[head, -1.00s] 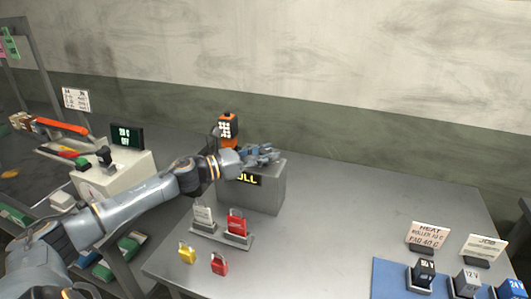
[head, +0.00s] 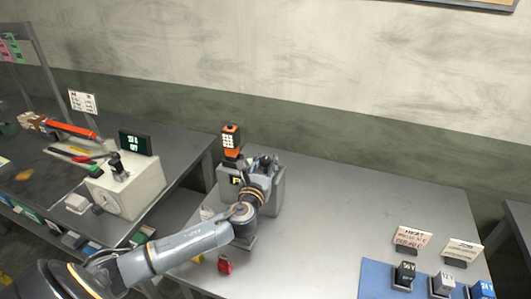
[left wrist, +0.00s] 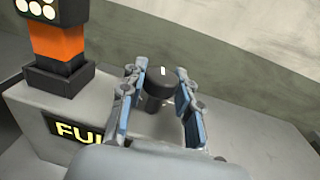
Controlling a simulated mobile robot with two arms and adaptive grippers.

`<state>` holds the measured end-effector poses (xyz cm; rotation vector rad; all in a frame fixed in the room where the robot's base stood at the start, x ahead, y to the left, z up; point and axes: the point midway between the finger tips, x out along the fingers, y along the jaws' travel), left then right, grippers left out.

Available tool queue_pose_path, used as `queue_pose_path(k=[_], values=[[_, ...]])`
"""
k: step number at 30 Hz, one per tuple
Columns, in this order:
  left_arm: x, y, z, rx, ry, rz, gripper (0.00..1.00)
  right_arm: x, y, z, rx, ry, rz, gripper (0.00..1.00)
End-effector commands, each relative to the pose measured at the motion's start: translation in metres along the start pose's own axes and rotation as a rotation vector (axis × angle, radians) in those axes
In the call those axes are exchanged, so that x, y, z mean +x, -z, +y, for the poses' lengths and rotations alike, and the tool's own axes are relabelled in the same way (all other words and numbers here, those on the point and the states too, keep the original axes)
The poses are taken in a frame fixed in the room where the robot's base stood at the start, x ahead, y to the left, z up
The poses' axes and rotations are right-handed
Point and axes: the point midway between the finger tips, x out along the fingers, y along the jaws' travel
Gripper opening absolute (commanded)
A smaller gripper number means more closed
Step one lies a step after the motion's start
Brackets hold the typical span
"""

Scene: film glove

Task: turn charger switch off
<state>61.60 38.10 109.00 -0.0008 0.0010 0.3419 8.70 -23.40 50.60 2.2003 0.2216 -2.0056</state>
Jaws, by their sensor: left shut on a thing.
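The grey charger box (head: 274,199) stands on the grey bench in the head view. A black rotary switch (left wrist: 157,83) with a white mark sits on its top in the left wrist view. The mark points toward the wall side. My left gripper (head: 264,163) is over the box top. In the left wrist view its two blue-padded fingers (left wrist: 160,100) are shut on the switch, one on each side. A yellow-lettered display (left wrist: 75,131) on the box front reads "FU", the rest hidden by my gripper. My right gripper is not in view.
An orange and black handset (head: 231,142) stands upright on the box, left of my gripper. A red padlock (head: 225,265) lies in front. A blue mat (head: 376,278) with voltage-labelled blocks is at the right. The bench middle is clear.

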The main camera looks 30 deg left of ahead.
Motion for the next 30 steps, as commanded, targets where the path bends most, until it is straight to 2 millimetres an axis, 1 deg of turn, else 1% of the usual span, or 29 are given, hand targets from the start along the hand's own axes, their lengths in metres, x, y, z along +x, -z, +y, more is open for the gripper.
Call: queue_pose_path(k=[1, 6, 15, 21, 30], values=[[0.000, -0.004, -0.003, -0.008, -0.043, 0.001, 0.00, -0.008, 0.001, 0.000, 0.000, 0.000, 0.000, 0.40], [0.001, -0.003, -0.003, -0.007, -0.206, 0.001, 0.00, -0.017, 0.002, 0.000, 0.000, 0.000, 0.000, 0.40], [0.001, -0.001, -0.002, -0.004, -0.462, 0.000, 0.00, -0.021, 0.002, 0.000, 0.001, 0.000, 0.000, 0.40], [0.001, 0.000, -0.001, -0.002, -0.584, 0.000, 0.00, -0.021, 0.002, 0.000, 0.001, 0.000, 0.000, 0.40], [0.001, 0.000, 0.000, -0.001, -0.679, -0.001, 0.00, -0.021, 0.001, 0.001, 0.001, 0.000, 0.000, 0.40]])
